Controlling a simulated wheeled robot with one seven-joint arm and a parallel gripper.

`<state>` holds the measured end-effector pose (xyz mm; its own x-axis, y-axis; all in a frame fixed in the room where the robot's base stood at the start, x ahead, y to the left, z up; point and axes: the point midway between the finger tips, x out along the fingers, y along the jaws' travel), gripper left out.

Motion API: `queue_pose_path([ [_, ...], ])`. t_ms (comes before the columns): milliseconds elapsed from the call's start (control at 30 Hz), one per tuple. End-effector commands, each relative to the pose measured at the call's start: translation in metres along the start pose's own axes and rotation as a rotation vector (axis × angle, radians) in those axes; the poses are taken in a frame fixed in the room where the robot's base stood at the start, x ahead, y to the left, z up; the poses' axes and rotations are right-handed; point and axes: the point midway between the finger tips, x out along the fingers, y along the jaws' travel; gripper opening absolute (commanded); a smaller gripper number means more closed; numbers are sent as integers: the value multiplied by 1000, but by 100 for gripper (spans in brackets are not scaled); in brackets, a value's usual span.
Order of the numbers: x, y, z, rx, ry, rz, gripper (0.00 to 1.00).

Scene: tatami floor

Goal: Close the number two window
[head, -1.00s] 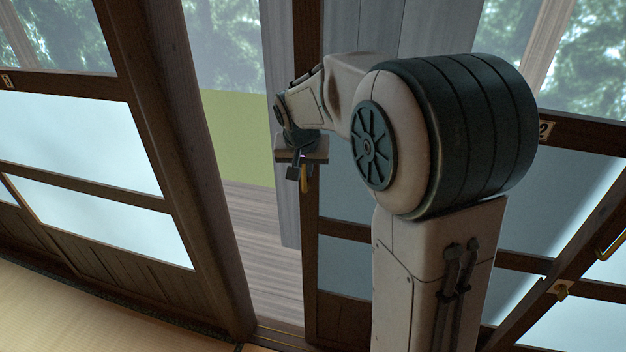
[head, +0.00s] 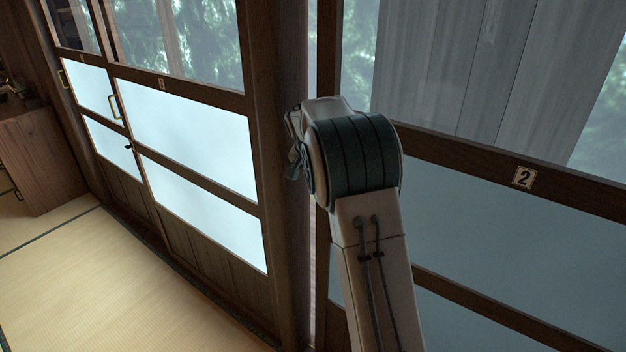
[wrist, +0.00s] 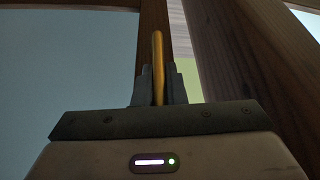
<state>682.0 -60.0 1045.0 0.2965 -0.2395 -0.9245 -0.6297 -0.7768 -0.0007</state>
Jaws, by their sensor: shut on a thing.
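The number two window (head: 470,215) is a dark-framed sliding panel with clear glass above, frosted panes below and a "2" plate (head: 523,177) on its middle rail. Its left edge stands close to a thick wooden post (head: 285,90), with a narrow light gap between them. In the wrist view, my gripper (wrist: 157,85) is shut on an upright brass handle (wrist: 158,50) on the window's edge frame. The post (wrist: 235,60) and a pale green strip of the gap show to the right there. In the head view my arm hides the handle and most of the gripper.
Another window (head: 190,130) with a number plate and brass pulls is left of the post. A wooden cabinet (head: 40,155) stands at the far left. The tatami floor (head: 110,275) at lower left is clear. Grey boards show behind the glass.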

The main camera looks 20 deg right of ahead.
Motion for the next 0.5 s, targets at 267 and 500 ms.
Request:
queue_pose_path([
  [267, -1, -1, 0, -3, 2, -1, 0],
  [500, -1, -2, 0, -4, 2, -1, 32],
])
